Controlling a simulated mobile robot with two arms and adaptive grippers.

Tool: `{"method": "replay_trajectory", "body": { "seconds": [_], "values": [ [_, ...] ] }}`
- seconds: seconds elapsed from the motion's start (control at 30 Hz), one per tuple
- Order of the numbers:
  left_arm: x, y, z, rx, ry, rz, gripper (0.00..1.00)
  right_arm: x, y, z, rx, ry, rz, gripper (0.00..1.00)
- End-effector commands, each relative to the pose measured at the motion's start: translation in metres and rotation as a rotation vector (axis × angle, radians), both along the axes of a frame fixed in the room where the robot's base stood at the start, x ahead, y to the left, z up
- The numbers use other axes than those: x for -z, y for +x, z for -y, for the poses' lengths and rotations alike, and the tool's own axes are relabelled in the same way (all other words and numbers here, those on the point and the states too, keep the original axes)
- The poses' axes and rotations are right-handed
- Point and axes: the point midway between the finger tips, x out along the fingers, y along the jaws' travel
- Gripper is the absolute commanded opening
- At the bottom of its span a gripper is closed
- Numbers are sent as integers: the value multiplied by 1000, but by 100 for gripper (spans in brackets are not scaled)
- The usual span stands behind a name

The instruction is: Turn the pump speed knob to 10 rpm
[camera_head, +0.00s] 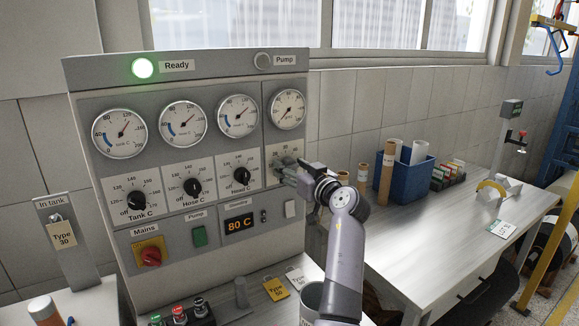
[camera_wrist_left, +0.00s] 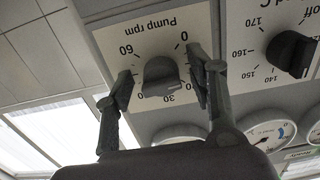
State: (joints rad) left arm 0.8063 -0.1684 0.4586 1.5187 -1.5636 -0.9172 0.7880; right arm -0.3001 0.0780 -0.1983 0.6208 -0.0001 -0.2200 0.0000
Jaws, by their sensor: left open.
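The pump speed knob (camera_wrist_left: 160,77) is dark and sits on a white dial plate (camera_wrist_left: 150,38) reading "Pump rpm", upside down in the left wrist view. The marks 0, 30 and 60 show around it; I cannot tell exactly where it points. My left gripper (camera_head: 284,167) is in front of the pump column of the panel in the head view and hides the knob there. In the left wrist view its open fingers (camera_wrist_left: 161,68) stand on either side of the knob. Whether they touch it is unclear. My right gripper is not in view.
A blue bin (camera_head: 405,178) with paper rolls stands on the right-hand table (camera_head: 430,225).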

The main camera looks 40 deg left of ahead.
Motion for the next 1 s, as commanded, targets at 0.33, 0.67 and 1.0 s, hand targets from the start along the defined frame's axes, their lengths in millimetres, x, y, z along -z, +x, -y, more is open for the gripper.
{"method": "replay_trajectory", "body": {
  "seconds": [0.33, 0.67, 1.0],
  "values": [
    [0, 0, 0, 0, 0, 0, 34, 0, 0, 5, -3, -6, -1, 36],
    [0, 0, 0, 0, 0, 0, 12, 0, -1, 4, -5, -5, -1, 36],
    [1, 0, -1, 0, 20, -59, 3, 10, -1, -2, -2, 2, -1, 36]
  ]
}}
